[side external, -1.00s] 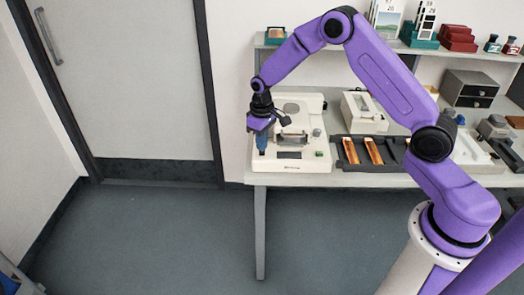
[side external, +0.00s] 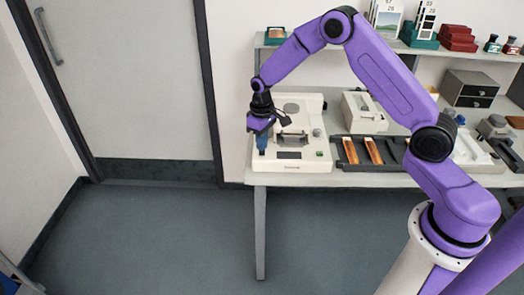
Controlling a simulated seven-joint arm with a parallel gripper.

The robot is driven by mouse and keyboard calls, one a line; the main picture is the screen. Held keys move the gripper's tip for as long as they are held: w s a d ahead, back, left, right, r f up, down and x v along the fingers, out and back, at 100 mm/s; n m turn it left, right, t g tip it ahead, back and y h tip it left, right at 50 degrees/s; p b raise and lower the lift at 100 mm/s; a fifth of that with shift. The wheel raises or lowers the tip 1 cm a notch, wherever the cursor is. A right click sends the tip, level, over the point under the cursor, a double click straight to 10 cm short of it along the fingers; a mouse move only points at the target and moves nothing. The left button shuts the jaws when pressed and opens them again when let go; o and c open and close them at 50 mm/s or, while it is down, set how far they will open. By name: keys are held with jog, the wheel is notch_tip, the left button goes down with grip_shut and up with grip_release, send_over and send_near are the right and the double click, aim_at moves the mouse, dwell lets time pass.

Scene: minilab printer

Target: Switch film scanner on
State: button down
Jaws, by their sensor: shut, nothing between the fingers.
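The film scanner is most likely the cream-white machine (side external: 315,160) at the left end of the bench. It has a round disc on top, a grey bracket in the middle and a small dark panel (side external: 289,155) on its front part. My gripper (side external: 262,150) points down over the machine's front left part, with its fingers shut and empty. The fingertips are at or just above the surface; I cannot tell whether they touch. The gripper hides that part of the machine, and no switch can be made out.
A dark tray (side external: 343,139) with orange strips lies right of the machine. A smaller cream device (side external: 364,112) stands behind it. A dark drawer unit (side external: 470,88) and a shelf with red boxes (side external: 458,38) are farther right. The floor in front of the bench is clear.

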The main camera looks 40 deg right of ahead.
aim_at(262, 153)
jog(key=shift+f, duration=0.9)
dwell(0.8)
jog(key=shift+r, duration=3.5)
